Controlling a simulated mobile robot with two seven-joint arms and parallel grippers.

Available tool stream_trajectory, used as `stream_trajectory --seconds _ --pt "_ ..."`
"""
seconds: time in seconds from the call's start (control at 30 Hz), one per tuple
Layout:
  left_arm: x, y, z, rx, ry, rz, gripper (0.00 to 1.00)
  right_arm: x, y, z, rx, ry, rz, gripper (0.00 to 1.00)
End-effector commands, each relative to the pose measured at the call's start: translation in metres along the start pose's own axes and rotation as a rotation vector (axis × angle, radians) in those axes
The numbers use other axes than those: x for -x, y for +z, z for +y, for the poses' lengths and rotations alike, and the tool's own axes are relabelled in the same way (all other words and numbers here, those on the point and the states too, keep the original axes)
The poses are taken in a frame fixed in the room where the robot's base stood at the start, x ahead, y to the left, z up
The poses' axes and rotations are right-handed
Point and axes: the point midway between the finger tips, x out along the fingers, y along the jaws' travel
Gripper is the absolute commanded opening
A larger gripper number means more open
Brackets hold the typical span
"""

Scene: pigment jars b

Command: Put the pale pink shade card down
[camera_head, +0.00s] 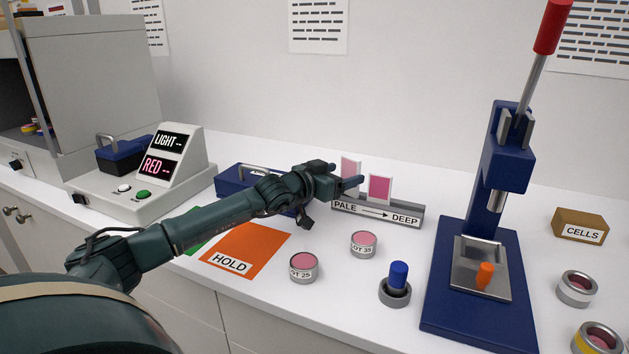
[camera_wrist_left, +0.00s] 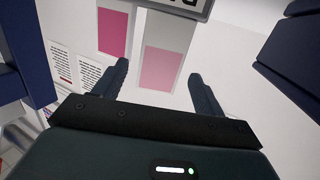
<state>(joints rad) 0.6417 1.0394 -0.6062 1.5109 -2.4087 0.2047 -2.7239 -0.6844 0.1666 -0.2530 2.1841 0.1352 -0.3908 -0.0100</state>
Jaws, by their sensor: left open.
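The pale pink shade card (camera_head: 350,166) stands upright in the grey rack (camera_head: 400,215) marked PALE to DEEP, at its PALE end. My left gripper (camera_head: 346,182) is at that end of the rack and hides the card's lower part in the head view. In the left wrist view the pale pink card (camera_wrist_left: 166,60) shows between the two spread fingers of my left gripper (camera_wrist_left: 160,78), with a gap on each side. Its far end meets the rack (camera_wrist_left: 190,6). A deeper pink card (camera_head: 380,188) stands beside it. My right gripper is out of view.
An orange HOLD mat (camera_head: 250,243) lies below my left arm. Pink pigment jars (camera_head: 303,267) and (camera_head: 363,244), and a blue-handled piece (camera_head: 398,276), stand in front of the rack. A blue press (camera_head: 508,160) stands at right. A light box (camera_head: 180,150) stands at left.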

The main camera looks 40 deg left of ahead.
Motion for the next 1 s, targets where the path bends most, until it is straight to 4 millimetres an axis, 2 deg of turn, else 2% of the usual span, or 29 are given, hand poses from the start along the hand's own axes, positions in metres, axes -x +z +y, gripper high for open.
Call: stream_trajectory --seconds 0.03,0.23,0.5,0.7,1.0 --pt "0.010 0.007 0.001 -0.005 0.001 -0.006 0.71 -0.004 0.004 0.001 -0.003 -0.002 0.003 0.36" --pt "0.043 0.007 0.000 -0.007 0.000 -0.006 0.71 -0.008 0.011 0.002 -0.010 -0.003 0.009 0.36" --pt "0.078 0.006 0.002 -0.007 0.003 -0.006 0.71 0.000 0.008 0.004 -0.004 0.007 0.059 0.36" --pt "0.093 0.006 -0.002 -0.003 -0.005 -0.005 0.71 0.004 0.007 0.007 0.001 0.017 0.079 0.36" --pt "0.104 0.002 0.001 -0.003 0.001 -0.002 0.71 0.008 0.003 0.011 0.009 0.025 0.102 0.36"
